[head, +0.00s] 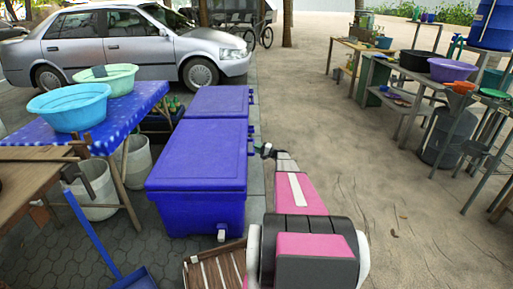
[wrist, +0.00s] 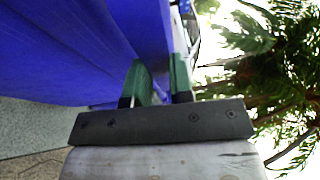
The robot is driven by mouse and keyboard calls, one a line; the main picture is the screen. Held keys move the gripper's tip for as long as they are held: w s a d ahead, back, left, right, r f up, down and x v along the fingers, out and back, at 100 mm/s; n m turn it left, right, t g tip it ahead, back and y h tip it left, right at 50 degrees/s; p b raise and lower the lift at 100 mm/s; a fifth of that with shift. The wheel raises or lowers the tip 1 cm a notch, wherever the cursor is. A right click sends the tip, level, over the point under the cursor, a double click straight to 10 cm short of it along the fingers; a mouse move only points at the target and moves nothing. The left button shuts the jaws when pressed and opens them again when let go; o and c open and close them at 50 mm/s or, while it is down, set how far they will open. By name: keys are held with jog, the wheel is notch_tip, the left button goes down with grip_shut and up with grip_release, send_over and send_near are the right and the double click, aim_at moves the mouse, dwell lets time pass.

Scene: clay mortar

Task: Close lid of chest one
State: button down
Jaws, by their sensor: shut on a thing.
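Two blue chests stand end to end in the head view, a near chest (head: 198,160) and a far chest (head: 217,101). Both lids look down from here; a small gap cannot be ruled out. No label shows which is chest one. My gripper (head: 264,150) is at the right side of the near chest. In the wrist view its green fingers (wrist: 160,80) are on either side of a narrow blue part, and they look shut on it. A large blue chest surface (wrist: 70,50) fills the left of that view. The exact part held is unclear.
A blue-clothed table (head: 145,100) with two basins stands left of the chests, with white buckets below. A wooden crate (head: 215,268) and blue dustpan (head: 135,280) lie in front. A silver car (head: 130,45) is behind. Open sandy ground (head: 330,110) lies to the right, before shelves.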

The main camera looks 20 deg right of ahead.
jog(key=shift+f, duration=0.8)
jog(key=c, duration=1)
grip_release()
jog(key=shift+w, duration=0.1)
jog(key=shift+r, duration=0.2)
jog(key=v, duration=1.1)
jog(key=shift+r, duration=0.1)
